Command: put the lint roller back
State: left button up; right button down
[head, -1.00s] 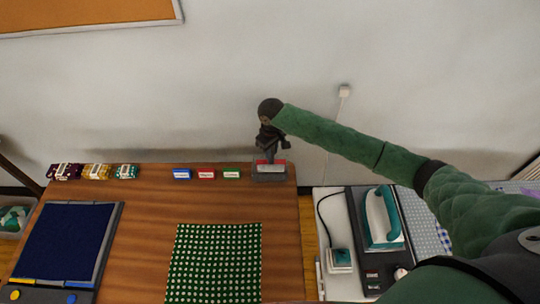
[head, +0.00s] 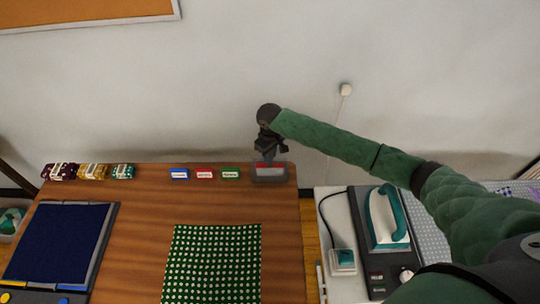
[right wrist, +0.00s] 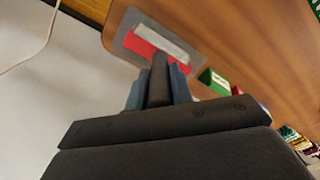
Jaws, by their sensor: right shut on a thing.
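My right gripper (head: 268,156) is at the far right corner of the wooden table, pointing down over a grey holder (head: 270,179) with a red inside. In the right wrist view its blue-grey fingers (right wrist: 158,92) are shut on a dark handle (right wrist: 158,75), which I take for the lint roller's. The handle's far end overlaps the holder (right wrist: 122,45), where a red patch and a pale strip show. I cannot tell whether the roller touches the holder; its head is not clearly seen. My left gripper is out of view.
Blue, red and green labelled blocks (head: 204,174) stand left of the holder. Patterned bundles (head: 92,171) are further left. A green dotted cloth (head: 212,264) and a dark blue board (head: 60,243) lie in front. A teal iron (head: 388,215) stands right, under my arm. The wall is close behind.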

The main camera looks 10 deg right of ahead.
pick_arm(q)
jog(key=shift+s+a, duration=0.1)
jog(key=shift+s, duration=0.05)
pick_arm(e)
jog(key=shift+f, duration=0.15)
jog(key=shift+f, duration=0.2)
jog(key=c, duration=1.2)
grip_release()
jog(key=shift+c, duration=0.2)
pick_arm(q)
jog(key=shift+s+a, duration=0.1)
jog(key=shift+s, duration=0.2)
pick_arm(e)
jog(key=shift+r, duration=0.45)
notch_tip(320, 180, up, 11)
jog(key=b, duration=0.4)
jog(key=shift+f, duration=0.1)
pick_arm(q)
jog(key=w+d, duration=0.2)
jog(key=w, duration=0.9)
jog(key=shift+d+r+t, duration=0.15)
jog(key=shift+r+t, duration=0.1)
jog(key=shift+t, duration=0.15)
pick_arm(e)
jog(key=shift+r, duration=0.5)
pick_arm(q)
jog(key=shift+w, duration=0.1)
pick_arm(e)
jog(key=shift+s, duration=0.1)
